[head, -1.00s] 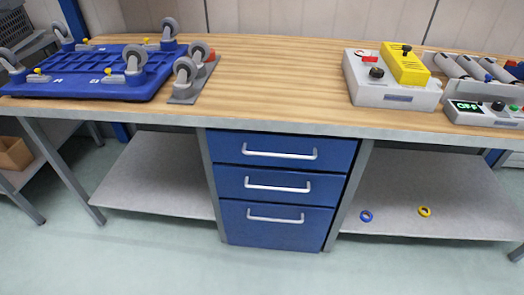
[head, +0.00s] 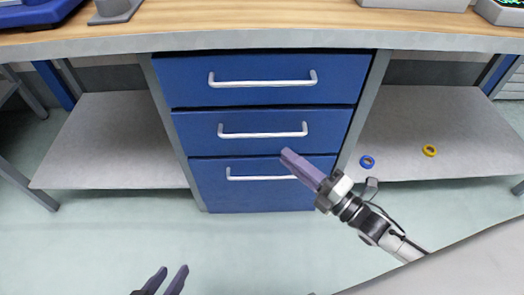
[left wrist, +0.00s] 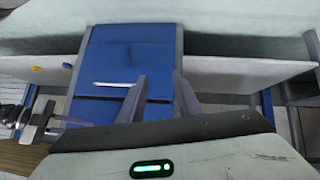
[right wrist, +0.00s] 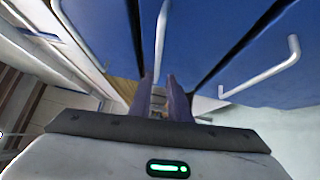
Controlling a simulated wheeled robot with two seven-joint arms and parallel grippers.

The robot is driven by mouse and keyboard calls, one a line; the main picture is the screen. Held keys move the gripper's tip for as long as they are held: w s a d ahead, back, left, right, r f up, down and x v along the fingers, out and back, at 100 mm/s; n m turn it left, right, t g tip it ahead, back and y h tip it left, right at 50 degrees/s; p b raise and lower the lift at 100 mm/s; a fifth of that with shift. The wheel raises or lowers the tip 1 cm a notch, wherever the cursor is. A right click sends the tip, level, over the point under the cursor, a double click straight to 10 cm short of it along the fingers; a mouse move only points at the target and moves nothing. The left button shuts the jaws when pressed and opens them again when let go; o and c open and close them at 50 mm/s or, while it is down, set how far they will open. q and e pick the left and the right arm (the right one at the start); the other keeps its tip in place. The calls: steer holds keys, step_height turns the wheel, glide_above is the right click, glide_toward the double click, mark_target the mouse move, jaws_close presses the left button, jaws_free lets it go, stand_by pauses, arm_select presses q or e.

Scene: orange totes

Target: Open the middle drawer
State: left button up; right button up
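The middle drawer (head: 262,146) is a blue front with a silver bar handle (head: 262,134), between two similar drawers. It looks shut. My right gripper (head: 290,158) comes in from the right, its tips just below the right end of that handle in the picture. In the right wrist view its two fingers (right wrist: 161,90) are apart, with a handle bar (right wrist: 161,45) lined up ahead between them. I cannot tell whether they touch it. My left gripper (head: 173,268) is low, away from the drawers, and its fingers (left wrist: 159,88) are open and empty.
The top drawer (head: 262,96) and bottom drawer (head: 240,195) look shut. The wooden bench top (head: 250,18) overhangs them. Grey shelves (head: 115,140) flank the cabinet; a blue ring (head: 367,162) and a yellow ring (head: 429,150) lie on the right one. The floor in front is clear.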

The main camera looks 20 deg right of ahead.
mark_target(262, 135)
steer(key=shift+n+y, duration=0.3)
steer(key=shift+n, duration=0.3)
steer(key=b+x, duration=0.2)
steer(key=x, duration=0.8)
steer(key=shift+w+r, duration=0.15)
steer(key=shift+w, duration=0.2)
jaws_close()
